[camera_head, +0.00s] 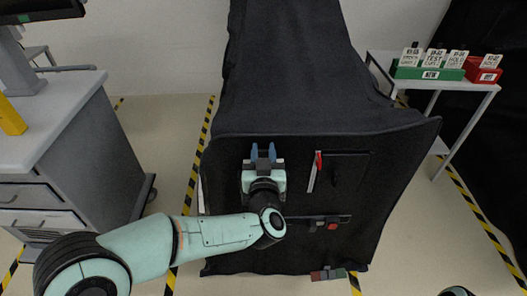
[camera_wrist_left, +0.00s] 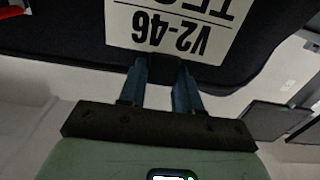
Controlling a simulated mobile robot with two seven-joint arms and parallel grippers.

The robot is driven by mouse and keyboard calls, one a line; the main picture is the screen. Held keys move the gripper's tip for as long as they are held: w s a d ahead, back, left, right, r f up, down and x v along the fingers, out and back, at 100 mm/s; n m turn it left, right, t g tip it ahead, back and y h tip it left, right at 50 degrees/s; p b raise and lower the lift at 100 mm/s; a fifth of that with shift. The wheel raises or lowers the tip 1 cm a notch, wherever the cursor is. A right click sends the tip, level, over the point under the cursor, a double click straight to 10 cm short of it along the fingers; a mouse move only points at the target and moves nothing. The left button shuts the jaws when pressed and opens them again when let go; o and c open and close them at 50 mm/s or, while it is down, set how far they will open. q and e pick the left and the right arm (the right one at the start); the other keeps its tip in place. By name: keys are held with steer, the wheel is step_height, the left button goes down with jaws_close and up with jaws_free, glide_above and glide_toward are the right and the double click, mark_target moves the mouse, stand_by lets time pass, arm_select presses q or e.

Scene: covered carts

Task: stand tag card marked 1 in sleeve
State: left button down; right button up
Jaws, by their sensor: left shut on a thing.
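My left gripper (camera_head: 263,150) is in front of the dark covered cart, its blue fingers pointing away from me. In the left wrist view the gripper (camera_wrist_left: 165,80) is shut on the dark tab of a white tag card (camera_wrist_left: 180,28). The card reads "V2-46" and part of "TES", upside down, beyond the fingertips; its upper part is cut off. The card does not show clearly in the head view. No mark 1 is readable on it. I cannot tell which dark fitting on the cart is the sleeve. My right gripper is out of view.
The black cover (camera_head: 300,100) drapes the cart. A red-and-white strip (camera_head: 314,170) and dark fittings lie right of the gripper. A side table at right bears a green holder (camera_head: 430,73) with several cards and a red holder (camera_head: 482,75). A grey cabinet (camera_head: 75,130) stands left.

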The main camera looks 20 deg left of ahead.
arm_select(q)
steer(key=shift+f, duration=0.1)
stand_by(0.3)
steer(key=shift+f+b, duration=0.8)
steer(key=shift+f, duration=0.25)
steer(key=c, duration=0.7)
jaws_free()
